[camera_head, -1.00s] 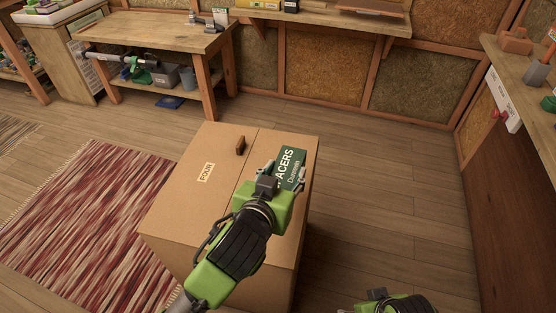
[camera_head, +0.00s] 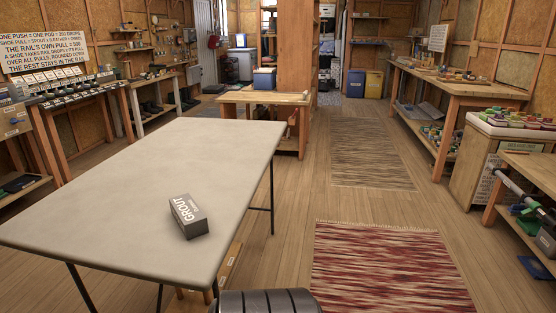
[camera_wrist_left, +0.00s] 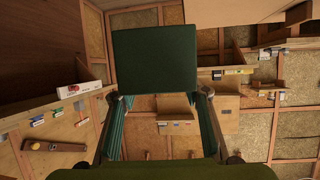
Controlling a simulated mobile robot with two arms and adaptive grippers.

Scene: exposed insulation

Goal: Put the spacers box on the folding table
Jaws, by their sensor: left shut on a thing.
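The dark green spacers box (camera_wrist_left: 155,62) is in the left wrist view, between the fingers of my left gripper (camera_wrist_left: 161,95), which is shut on it. Its lettering does not show from this side. In the head view only a black ribbed part of my arm shows at the bottom edge; neither gripper nor the spacers box is seen there. The folding table (camera_head: 110,190), with a pale grey top and thin dark legs, stands at the left and centre of the head view. My right gripper is out of view.
A grey grout box (camera_head: 188,216) lies on the table near its right front edge. The rest of the tabletop is clear. A red striped rug (camera_head: 385,265) lies on the floor to the right. A wooden bench (camera_head: 262,98) stands beyond the table.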

